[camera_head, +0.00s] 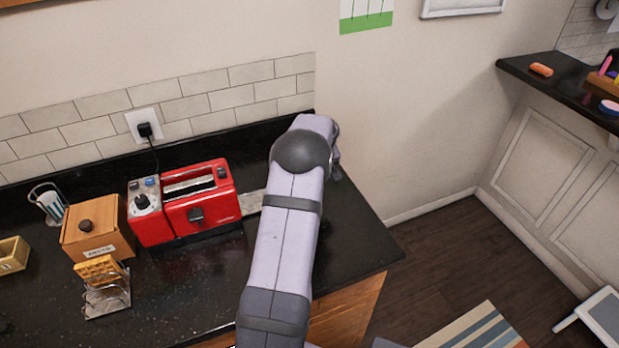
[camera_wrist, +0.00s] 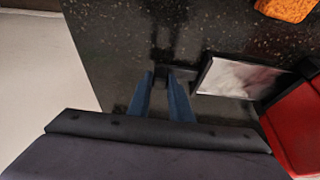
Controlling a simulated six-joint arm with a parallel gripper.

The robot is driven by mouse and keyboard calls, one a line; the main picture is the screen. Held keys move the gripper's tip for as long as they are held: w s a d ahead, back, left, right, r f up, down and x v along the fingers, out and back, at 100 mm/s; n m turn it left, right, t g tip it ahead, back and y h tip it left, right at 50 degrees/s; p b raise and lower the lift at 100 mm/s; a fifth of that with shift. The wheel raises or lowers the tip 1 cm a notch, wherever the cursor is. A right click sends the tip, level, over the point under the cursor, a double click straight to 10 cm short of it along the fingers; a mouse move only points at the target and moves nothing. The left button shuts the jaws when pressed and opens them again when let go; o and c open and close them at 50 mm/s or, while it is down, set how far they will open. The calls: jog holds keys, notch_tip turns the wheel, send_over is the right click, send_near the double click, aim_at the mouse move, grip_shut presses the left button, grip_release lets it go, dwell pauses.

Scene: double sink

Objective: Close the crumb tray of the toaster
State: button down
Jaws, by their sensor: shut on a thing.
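The red toaster (camera_head: 203,200) stands on the black counter, with its right end toward my arm. Its crumb tray (camera_head: 251,202) sticks out from that end, pale and flat, partly hidden behind my arm. In the wrist view the crumb tray (camera_wrist: 228,78) shows as a silver plate with a dark edge, beside the red toaster (camera_wrist: 298,130). My gripper (camera_wrist: 160,76) has its two blue fingers on a dark part at the tray's outer end, away from the toaster. My arm hides the gripper in the head view.
A wooden box (camera_head: 96,233) and a toast rack (camera_head: 106,290) stand left of the toaster. A power cord runs from the toaster to a wall outlet (camera_head: 145,126). The counter's right edge (camera_head: 375,230) lies beyond my arm.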

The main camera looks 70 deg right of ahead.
jog(key=w+a+b, duration=0.1)
jog(key=w+a, duration=0.3)
jog(key=w+a+b, duration=0.1)
jog(key=w+a, duration=0.3)
jog(key=shift+w+a+b, duration=0.2)
jog(key=shift+w+b, duration=0.1)
jog(key=shift+b, duration=0.05)
jog(key=shift+r, duration=0.1)
jog(key=c, duration=1.6)
grip_release()
jog(key=shift+s, duration=0.1)
jog(key=shift+b+v, duration=1.2)
jog(key=shift+v, duration=2.4)
